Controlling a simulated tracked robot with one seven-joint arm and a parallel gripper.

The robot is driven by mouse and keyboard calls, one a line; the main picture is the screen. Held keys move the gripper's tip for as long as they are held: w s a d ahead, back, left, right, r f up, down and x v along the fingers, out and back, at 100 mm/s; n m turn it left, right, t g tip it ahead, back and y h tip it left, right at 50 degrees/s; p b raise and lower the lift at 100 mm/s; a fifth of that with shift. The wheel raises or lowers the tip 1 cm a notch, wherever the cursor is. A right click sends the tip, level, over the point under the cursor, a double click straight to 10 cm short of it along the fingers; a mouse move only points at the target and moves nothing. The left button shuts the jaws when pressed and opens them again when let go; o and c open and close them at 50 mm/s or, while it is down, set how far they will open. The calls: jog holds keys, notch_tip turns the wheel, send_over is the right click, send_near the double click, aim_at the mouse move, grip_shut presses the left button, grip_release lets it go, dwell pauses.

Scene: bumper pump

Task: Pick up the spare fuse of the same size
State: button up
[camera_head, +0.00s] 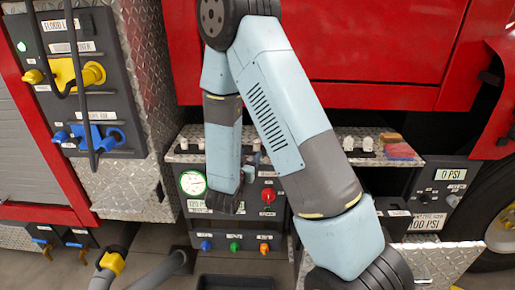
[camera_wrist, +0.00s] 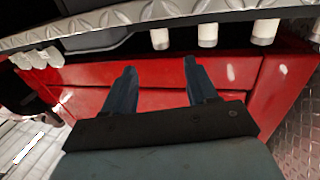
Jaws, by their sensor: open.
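Several short white cylinders that look like fuses show along the edge of the metal plate in the wrist view, among them a left one (camera_wrist: 160,38), a middle one (camera_wrist: 207,35) and a wider-looking one (camera_wrist: 264,30). In the head view small white pieces stand on the shelf, two at the left (camera_head: 184,143) and others at the right (camera_head: 368,144). I cannot tell which sizes match. My gripper (camera_wrist: 160,68) is open and empty, its fingers apart from the cylinders. In the head view it is mostly hidden beside my arm, above the panel.
The diamond-plate shelf (camera_head: 420,162) carries red and blue blocks (camera_head: 399,152) at its right. Below it is a dark panel with a gauge (camera_head: 193,183) and knobs. A yellow and blue valve panel (camera_head: 82,75) stands at the left. My arm covers the shelf's middle.

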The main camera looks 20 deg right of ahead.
aim_at(256, 144)
jog(key=x, duration=1)
jog(key=shift+w, duration=0.1)
jog(key=c, duration=1)
